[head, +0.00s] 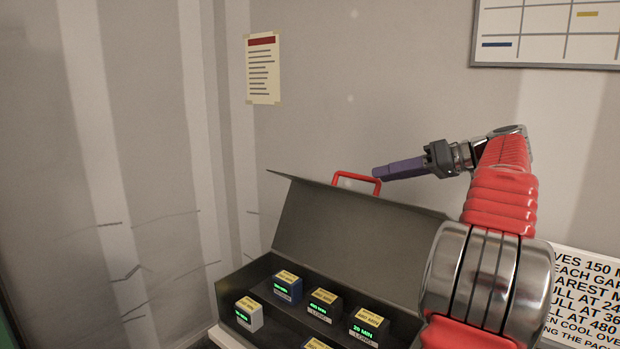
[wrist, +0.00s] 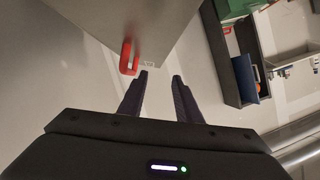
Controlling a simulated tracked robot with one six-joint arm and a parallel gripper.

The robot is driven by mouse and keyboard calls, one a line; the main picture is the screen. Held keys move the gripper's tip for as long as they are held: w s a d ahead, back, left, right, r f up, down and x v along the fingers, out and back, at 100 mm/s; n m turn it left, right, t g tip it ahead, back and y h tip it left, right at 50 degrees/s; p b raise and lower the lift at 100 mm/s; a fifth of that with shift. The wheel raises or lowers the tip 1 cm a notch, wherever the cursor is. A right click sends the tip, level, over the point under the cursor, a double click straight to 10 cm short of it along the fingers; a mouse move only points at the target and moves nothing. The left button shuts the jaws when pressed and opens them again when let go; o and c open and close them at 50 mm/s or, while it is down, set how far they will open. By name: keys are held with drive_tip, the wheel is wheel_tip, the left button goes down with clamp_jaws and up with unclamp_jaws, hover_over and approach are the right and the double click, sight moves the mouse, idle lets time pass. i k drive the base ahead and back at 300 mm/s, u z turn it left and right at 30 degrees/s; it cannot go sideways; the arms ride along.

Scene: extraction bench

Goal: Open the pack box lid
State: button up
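The pack box (head: 258,281) stands at the lower middle of the head view, and its dark grey lid (head: 340,235) is raised and tilted back. A red handle (head: 357,180) sits on the lid's top edge; it also shows in the wrist view (wrist: 127,57), beyond and left of the fingertips. My gripper (head: 378,174) is close to the handle's right side in the head view. In the wrist view its two purple fingers (wrist: 160,74) are spread with a gap and nothing between them. The lid (wrist: 130,22) fills the upper middle there. My arm hides the box's right end.
Several small labelled packs with green displays, such as a white one (head: 249,314) and a blue one (head: 287,286), stand in the box. A wall is behind. A lettered sign (head: 590,295) is at the right. The wrist view shows a dark shelf (wrist: 240,70) at the right.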

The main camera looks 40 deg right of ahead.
sight(380, 246)
drive_tip(key=k, duration=1)
